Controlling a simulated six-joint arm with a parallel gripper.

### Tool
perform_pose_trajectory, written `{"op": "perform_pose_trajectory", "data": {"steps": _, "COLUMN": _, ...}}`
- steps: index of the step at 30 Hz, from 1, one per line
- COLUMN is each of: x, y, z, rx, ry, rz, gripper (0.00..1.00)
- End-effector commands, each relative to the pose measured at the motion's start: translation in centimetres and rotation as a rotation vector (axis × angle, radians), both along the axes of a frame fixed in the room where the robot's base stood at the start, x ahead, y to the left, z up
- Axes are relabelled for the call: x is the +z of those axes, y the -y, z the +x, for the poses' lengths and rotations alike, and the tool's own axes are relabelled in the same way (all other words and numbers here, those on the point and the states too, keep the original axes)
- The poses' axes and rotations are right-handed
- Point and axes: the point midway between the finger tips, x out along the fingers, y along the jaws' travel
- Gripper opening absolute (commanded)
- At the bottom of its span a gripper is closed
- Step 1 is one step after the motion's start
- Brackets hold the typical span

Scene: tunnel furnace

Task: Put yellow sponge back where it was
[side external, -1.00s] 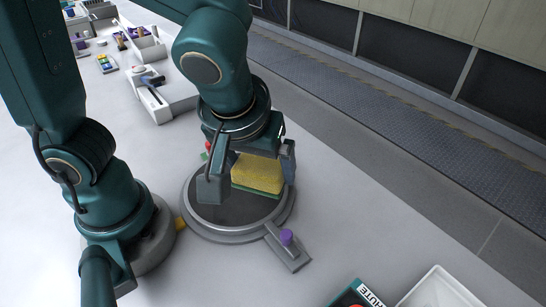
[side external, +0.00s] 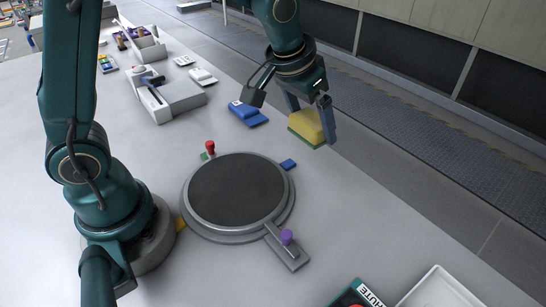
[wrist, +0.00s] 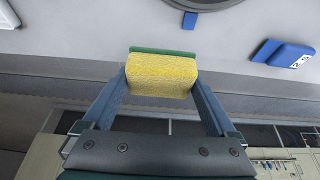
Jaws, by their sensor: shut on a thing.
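The yellow sponge (side external: 306,124) has a green scouring layer on its underside. My gripper (side external: 309,110) is shut on it and holds it off the surface near the table's far right edge, right of the blue block in the side view. In the wrist view the sponge (wrist: 162,76) sits between the two fingers of my gripper (wrist: 160,84), its green side facing the table. How high it hangs above the table is hard to tell.
The round dark turntable (side external: 237,190) is empty, with a red knob (side external: 210,147), a blue tab (side external: 288,164) and a purple knob (side external: 287,237) around it. The blue block (side external: 248,113) lies behind it. A white tray (side external: 440,290) is at the front right.

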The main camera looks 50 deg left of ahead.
Motion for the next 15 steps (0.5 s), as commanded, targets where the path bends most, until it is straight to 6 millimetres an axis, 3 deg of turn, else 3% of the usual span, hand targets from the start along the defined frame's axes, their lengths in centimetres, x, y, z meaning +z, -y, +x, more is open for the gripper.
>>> {"op": "perform_pose_trajectory", "data": {"steps": 15, "x": -6.0, "y": 9.9, "z": 0.6, "rx": -0.004, "ry": -0.002, "rz": 0.001, "gripper": 0.32}}
